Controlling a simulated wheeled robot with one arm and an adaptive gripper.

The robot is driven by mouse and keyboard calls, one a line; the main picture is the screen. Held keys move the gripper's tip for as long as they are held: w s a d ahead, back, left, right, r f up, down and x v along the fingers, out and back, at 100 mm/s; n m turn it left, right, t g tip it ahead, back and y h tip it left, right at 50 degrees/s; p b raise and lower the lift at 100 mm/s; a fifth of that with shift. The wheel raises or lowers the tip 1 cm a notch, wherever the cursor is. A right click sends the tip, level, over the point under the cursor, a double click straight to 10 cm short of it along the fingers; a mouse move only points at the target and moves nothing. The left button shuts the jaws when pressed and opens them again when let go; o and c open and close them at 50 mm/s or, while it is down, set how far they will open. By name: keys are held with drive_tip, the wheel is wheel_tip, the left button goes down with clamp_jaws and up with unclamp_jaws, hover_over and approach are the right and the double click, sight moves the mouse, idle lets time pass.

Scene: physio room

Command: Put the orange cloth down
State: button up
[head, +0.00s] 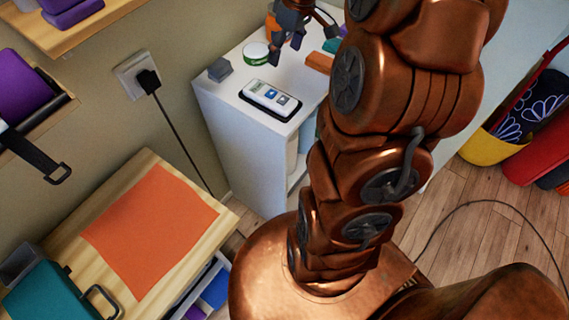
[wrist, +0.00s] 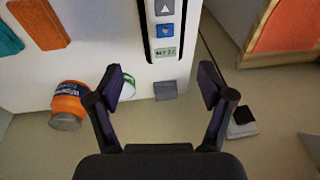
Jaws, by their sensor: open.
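The orange cloth (head: 150,228) lies flat and spread out on the wooden table (head: 152,165) at the lower left of the head view. Part of it also shows at the upper right of the wrist view (wrist: 288,25). My gripper (head: 286,52) is above the white cabinet, well apart from the cloth. In the wrist view my gripper (wrist: 166,82) has its two fingers spread, with nothing between them held.
The white cabinet (head: 222,112) carries a white remote-like device (head: 270,97), a grey cube (head: 220,69), a green-and-white tin (head: 255,54), an orange jar (wrist: 70,103) and coloured blocks. A teal case (head: 45,292) stands beside the cloth. A black plug (head: 148,81) sits in the wall.

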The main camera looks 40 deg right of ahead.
drive_tip(key=s+a+m+g, duration=0.1)
drive_tip(key=s+a+g, duration=0.1)
drive_tip(key=s+a, duration=1.1)
drive_tip(key=s+a+f+m+h, duration=0.1)
drive_tip(key=s+a, duration=0.2)
drive_tip(key=s, duration=0.3)
drive_tip(key=s+a+f+m+g, duration=0.1)
drive_tip(key=s+a, duration=0.2)
drive_tip(key=s, duration=0.3)
drive_tip(key=shift+a+f+h, duration=0.15)
drive_tip(key=shift+a+h, duration=0.1)
drive_tip(key=shift+h, duration=0.15)
drive_tip(key=shift+d, duration=0.1)
